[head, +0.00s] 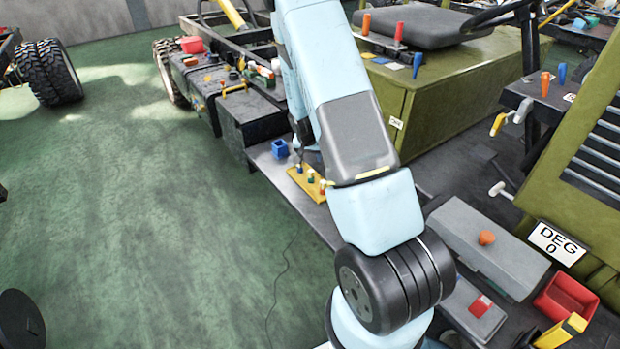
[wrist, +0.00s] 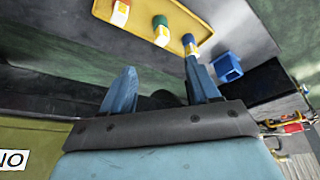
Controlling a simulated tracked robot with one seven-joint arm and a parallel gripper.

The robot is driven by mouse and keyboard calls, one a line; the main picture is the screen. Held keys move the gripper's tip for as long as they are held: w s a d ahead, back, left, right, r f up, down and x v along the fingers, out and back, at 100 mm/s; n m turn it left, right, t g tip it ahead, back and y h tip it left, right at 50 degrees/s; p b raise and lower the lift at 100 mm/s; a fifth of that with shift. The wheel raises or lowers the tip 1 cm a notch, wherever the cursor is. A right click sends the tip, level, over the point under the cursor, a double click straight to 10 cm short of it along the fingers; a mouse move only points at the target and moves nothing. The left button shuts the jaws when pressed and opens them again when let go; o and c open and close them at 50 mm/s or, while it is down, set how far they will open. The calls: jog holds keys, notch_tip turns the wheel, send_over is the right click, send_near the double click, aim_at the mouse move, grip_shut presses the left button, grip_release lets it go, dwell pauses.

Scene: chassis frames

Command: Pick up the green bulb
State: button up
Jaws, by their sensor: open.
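The green bulb (wrist: 160,24) has a green end and a pale band. It is the middle one of three bulbs on a yellow strip (wrist: 176,12) in the wrist view. An orange-red bulb (wrist: 121,12) is to its left, and a blue bulb (wrist: 190,42) is to its right. My gripper (wrist: 160,68) is open and empty, with the green bulb ahead of the gap between its blue fingers. The right fingertip appears close to the blue bulb; I cannot tell whether they touch. In the head view the green bulb (head: 311,177) shows beside my arm, which mostly hides the gripper.
A small blue open box (head: 280,149) stands on the dark ledge near the strip; it also shows in the wrist view (wrist: 228,68). A black box (head: 252,118) rises behind it. A green cabinet (head: 440,100) is to the right. Open green floor lies left.

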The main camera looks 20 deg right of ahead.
aim_at(311, 171)
jog(key=x, duration=1.3)
jog(key=shift+w+a+f, duration=0.1)
jog(key=shift+w+f, duration=0.05)
jog(key=shift+f, duration=0.2)
jog(key=c, duration=1.1)
jog(key=shift+r, duration=0.1)
